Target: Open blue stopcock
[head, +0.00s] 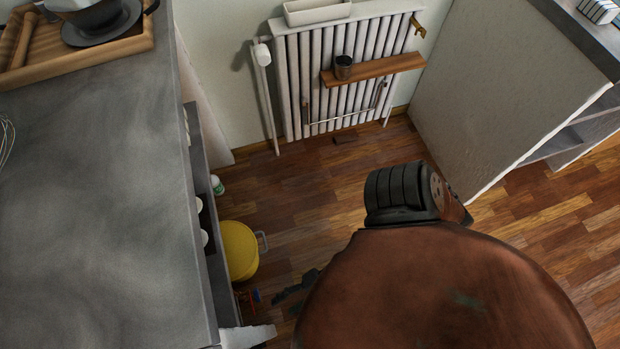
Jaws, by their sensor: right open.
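The small blue stopcock (256,296) shows low at the left, under the counter edge, beside orange-red parts. Its handle is too small for me to tell its angle. My right gripper (287,293) is a dark shape just to the right of the stopcock, largely hidden behind my own brown arm link. It is open, and I see nothing held in it. A gap seems to show between it and the blue part, but I cannot tell the depth. My left gripper is not in view.
A yellow bucket (239,250) stands just beyond the stopcock, beside the shelves under the grey counter (95,210). A white radiator (345,75) with a wooden shelf (385,68) is at the back. A white cabinet (485,85) stands right. The wooden floor (310,195) between is mostly clear.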

